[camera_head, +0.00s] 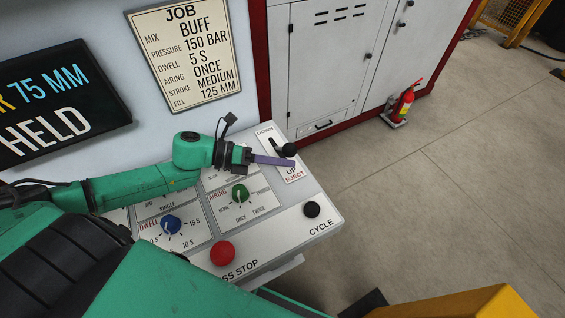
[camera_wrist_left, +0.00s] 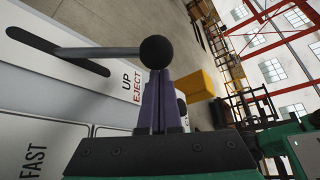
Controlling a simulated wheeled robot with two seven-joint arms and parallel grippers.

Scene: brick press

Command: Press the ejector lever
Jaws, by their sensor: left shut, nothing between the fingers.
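The ejector lever is a grey rod with a black ball knob (camera_head: 287,150) in a dark slot at the panel's far right corner. The slot is marked DOWN at its upper end and UP EJECT at its lower end. My left gripper (camera_head: 291,162) has slim purple fingers, shut and empty, with the tips just beside the knob on its EJECT side. In the left wrist view the knob (camera_wrist_left: 158,52) stands right at the fingertips (camera_wrist_left: 160,73). I cannot tell whether they touch. My right gripper is not in view.
The control panel also carries a green airing knob (camera_head: 240,192), a blue dwell knob (camera_head: 171,224), a red stop button (camera_head: 222,253) and a black cycle button (camera_head: 311,209). A job card (camera_head: 185,55) hangs behind. Open floor (camera_head: 440,190) lies to the right.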

